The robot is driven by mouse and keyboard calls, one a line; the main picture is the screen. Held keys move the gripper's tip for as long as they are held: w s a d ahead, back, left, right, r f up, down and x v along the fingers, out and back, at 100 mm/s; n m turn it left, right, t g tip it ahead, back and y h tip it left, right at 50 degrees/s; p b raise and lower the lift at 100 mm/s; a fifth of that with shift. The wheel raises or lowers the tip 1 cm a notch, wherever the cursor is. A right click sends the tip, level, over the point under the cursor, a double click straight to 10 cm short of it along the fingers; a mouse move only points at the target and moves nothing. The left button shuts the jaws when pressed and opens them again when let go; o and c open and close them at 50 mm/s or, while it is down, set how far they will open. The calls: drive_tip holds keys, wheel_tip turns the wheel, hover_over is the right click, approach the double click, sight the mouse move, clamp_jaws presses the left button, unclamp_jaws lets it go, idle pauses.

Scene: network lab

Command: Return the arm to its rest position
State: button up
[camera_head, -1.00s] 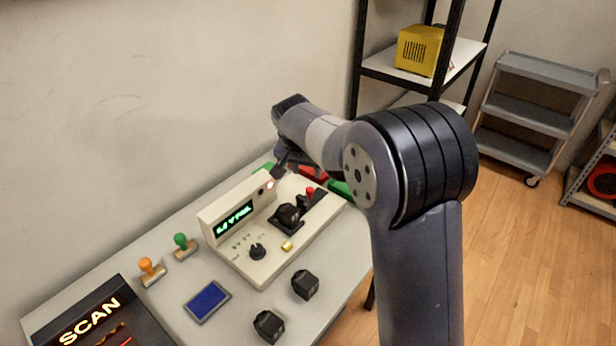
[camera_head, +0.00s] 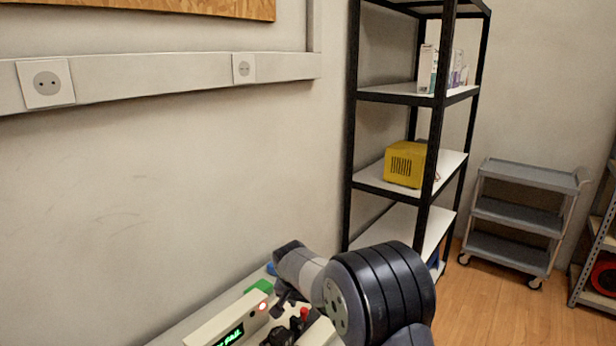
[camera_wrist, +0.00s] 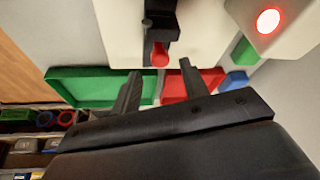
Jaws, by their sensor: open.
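My gripper (camera_wrist: 160,70) is open with nothing between its fingers. In the wrist view its two fingers point toward the cream tester (camera_wrist: 108,22), on either side of a red-tipped lever (camera_wrist: 160,54). I cannot tell how far the fingers are from the lever. In the head view my arm reaches out low at the bottom, and the gripper (camera_head: 285,295) hangs beside the tester's panel (camera_head: 205,332). The panel shows green text and a lit red lamp (camera_head: 262,306). Most of the tester is cut off or hidden by my arm.
A green tray (camera_wrist: 75,85) and a red tray (camera_wrist: 207,76) lie beside the tester. A black shelf rack (camera_head: 437,150) with a yellow box (camera_head: 403,164) stands behind the arm. A grey cart (camera_head: 520,215) is farther right. The wall is close on the left.

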sight(296, 321)
drive_tip(key=x, duration=0.2)
drive_tip(key=shift+a+f, duration=0.15)
drive_tip(key=shift+f, duration=0.25)
drive_tip(key=shift+s+a+r, duration=0.15)
drive_tip(key=shift+s+a, duration=0.6)
drive_tip(key=shift+s, duration=0.25)
drive_tip(key=shift+s+a+r, duration=0.1)
drive_tip(key=shift+s, duration=0.05)
drive_tip(key=shift+s+r, duration=0.1)
drive_tip(key=shift+r, duration=0.15)
drive_tip(key=shift+f, duration=0.1)
